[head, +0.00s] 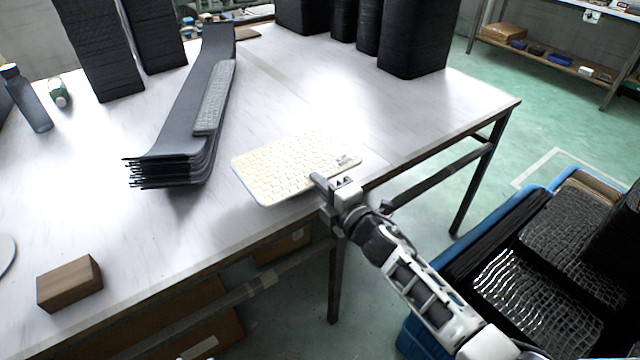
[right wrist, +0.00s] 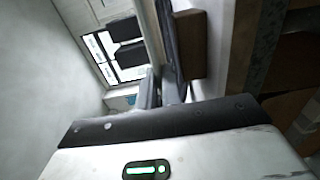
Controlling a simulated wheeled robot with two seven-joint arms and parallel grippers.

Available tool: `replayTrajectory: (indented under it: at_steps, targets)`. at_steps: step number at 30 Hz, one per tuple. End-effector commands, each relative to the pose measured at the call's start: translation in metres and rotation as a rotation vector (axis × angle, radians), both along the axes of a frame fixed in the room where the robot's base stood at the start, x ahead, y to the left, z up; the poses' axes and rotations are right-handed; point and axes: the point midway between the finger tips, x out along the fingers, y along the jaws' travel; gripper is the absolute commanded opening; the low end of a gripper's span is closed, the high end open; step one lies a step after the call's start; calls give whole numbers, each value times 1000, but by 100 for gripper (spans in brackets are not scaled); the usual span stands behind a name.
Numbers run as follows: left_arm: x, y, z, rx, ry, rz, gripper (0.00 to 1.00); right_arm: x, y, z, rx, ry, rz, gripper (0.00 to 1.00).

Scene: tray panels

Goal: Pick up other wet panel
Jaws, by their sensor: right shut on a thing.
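A cream panel (head: 285,168) with a grid surface and a small dark label is at the table's front edge in the head view. My right gripper (head: 330,187) is shut on its front right edge. I cannot tell whether the panel rests on the table or hangs just above it. In the right wrist view the right gripper's fingers (right wrist: 162,92) show edge-on, and the panel is hard to make out. A grey grid panel (head: 214,98) lies on a stack of long dark curved trays (head: 190,120). My left gripper is not in view.
Blue crates (head: 452,268) with dark, shiny grid panels (head: 535,290) stand at the lower right. A wooden block (head: 69,284) sits at the table's front left. Tall black stacks (head: 415,35) stand at the back. The table (head: 440,105) is clear on the right.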

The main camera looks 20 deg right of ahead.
Motion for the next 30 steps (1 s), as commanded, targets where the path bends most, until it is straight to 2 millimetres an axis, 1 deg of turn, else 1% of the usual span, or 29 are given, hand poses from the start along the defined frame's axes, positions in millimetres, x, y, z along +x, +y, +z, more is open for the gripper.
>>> replayTrajectory:
  at_steps: [2,5,9,22,26,30]
  targets:
    - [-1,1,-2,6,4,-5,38,0,0,0,0,-1,0,0]
    - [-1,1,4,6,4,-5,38,-5,-2,5,0,-1,0,0]
    - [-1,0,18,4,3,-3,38,-20,-7,14,1,0,1,0]
    - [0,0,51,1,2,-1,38,-63,-23,36,0,0,0,0]
    - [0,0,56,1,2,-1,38,-73,-26,40,0,0,0,0]
    - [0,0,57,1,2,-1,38,-75,-28,41,0,-2,0,0]
